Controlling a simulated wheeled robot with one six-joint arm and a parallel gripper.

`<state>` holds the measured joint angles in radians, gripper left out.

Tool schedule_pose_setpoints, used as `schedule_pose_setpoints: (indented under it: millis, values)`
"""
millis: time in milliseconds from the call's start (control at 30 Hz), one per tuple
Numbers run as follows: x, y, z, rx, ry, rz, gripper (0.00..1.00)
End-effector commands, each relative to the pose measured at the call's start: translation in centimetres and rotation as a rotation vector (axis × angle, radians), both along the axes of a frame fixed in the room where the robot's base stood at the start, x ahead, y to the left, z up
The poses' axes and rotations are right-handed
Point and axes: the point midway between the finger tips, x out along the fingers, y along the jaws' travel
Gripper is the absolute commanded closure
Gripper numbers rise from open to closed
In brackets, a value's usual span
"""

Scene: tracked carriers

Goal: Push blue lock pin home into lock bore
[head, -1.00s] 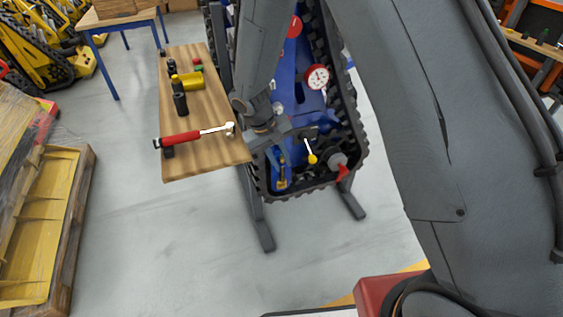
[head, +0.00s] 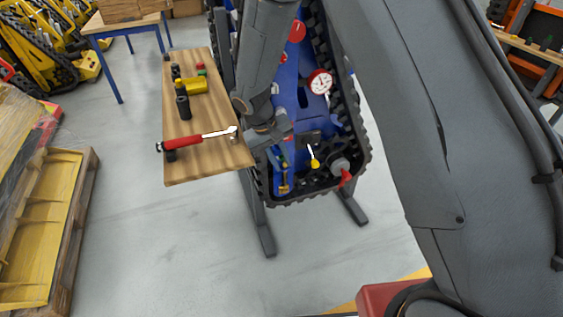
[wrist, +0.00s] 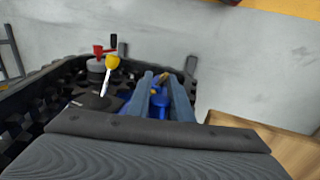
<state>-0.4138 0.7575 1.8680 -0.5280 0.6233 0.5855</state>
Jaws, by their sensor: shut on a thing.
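My gripper (wrist: 164,88) is shut on a blue piece (wrist: 158,104), taken to be the blue lock pin, seen between its two grey-blue fingers in the wrist view. In the head view my gripper (head: 280,155) is at the lower left part of the blue tracked carrier (head: 285,85), close to its surface. The lock bore is hidden, so I cannot tell how far the pin sits in it. A brass-coloured part (head: 284,188) lies just below the fingers.
A yellow-knobbed lever (head: 314,162) and a red-handled part (head: 345,178) are right of my gripper. A rubber track (head: 350,110) surrounds the carrier. A wooden bench (head: 205,160) on the left holds a red-handled wrench (head: 195,140) and several sockets. The floor in front is clear.

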Motion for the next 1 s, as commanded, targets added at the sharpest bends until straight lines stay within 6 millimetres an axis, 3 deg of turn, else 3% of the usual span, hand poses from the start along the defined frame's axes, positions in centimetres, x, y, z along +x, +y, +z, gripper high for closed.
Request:
schedule_pose_setpoints:
  millis: [1000]
  values:
    - [2.3, 0.6, 0.0, -0.001, -0.001, -0.001, 1.00]
